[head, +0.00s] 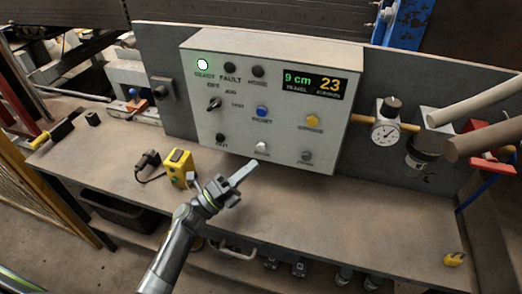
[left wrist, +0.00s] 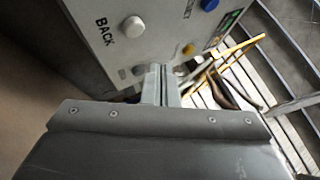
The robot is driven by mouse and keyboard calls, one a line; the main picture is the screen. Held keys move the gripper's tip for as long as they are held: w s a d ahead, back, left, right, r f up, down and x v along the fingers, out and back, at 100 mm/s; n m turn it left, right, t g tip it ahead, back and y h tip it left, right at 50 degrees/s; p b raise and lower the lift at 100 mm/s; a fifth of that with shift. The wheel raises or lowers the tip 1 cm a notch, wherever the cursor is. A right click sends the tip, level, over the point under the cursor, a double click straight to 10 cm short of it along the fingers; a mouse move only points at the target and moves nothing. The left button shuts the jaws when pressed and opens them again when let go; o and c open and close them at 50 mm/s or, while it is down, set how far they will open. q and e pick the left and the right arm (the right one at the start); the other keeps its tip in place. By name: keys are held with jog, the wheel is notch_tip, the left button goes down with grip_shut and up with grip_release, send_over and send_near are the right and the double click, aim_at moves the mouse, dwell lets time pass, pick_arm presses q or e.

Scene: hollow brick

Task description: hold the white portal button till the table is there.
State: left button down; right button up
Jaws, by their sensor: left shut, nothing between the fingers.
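The grey control box (head: 270,95) stands tilted at the back of the bench. A white button (head: 261,148) sits low on its face; its label is too small to read in the head view. My left gripper (head: 254,167) is shut and empty, its fingertips just below that button. In the left wrist view the shut fingers (left wrist: 162,80) point at the box, and a white button (left wrist: 133,27) by the word BACK stands up and to the left of the tips, apart from them. The display reads 9 cm and 23. My right gripper is not in view.
A blue button (head: 262,112) and a yellow button (head: 313,120) are close by on the box. A yellow-black device (head: 179,168) with a cable stands on the bench (head: 340,205) left of my gripper. A dial gauge (head: 386,131) is at right. The bench front is mostly clear.

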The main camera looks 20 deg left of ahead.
aim_at(262, 147)
pick_arm(q)
jog(key=shift+w+d+b, duration=0.1)
jog(key=shift+w+b, duration=0.4)
jog(key=shift+w, duration=1.1)
dwell(0.8)
jog(key=shift+w, duration=0.45)
jog(key=shift+w+b, duration=0.4)
jog(key=shift+b, duration=0.05)
dwell(0.5)
dwell(2.2)
jog(key=shift+s+p, duration=0.35)
jog(key=shift+s, duration=0.5)
